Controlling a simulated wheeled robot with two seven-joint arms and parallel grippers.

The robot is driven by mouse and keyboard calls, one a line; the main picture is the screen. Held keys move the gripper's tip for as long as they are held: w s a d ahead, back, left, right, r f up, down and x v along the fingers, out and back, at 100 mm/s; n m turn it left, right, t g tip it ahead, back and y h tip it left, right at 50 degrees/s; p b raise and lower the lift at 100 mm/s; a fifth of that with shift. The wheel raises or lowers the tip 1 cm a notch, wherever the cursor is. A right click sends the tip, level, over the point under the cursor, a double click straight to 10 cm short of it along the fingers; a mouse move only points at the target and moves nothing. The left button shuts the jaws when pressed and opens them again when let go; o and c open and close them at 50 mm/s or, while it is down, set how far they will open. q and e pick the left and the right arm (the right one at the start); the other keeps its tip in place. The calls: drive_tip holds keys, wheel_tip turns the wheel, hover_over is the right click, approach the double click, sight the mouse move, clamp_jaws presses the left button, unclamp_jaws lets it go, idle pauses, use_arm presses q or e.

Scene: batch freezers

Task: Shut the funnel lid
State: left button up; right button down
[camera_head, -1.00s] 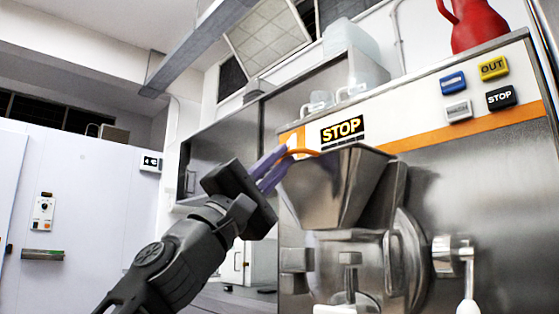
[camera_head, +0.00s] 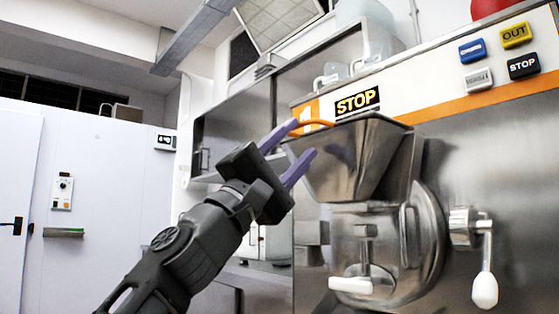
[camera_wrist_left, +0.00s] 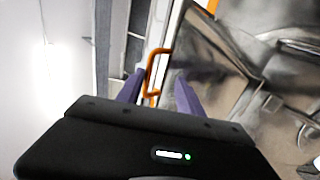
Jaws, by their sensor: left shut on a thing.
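The steel funnel (camera_head: 345,160) stands on the front of the freezer machine, below the STOP sign. An orange handle (camera_head: 312,123) shows at its upper left rim; it also shows in the left wrist view (camera_wrist_left: 152,65). I take it for the lid's handle; the lid plate itself is hard to make out, and its angle cannot be told. My left gripper (camera_head: 297,137) is at the funnel's left corner, its purple fingers on either side of the handle and shut on it with a wide spacing. In the wrist view, the fingers (camera_wrist_left: 160,82) flank the handle's near end. My right gripper is not in view.
The machine's front carries several buttons (camera_head: 498,56), a round door (camera_head: 425,250) and a white-knobbed lever (camera_head: 485,285). Clear containers (camera_head: 365,25) and a red jug (camera_head: 490,8) stand on top. A wall box (camera_head: 62,190) is far left. Space left of my arm is open.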

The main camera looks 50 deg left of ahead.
use_arm(q)
drive_tip(key=v, duration=0.6)
drive_tip(key=shift+f, duration=0.25)
drive_tip(key=shift+s+a, duration=0.1)
drive_tip(key=shift+s, duration=0.05)
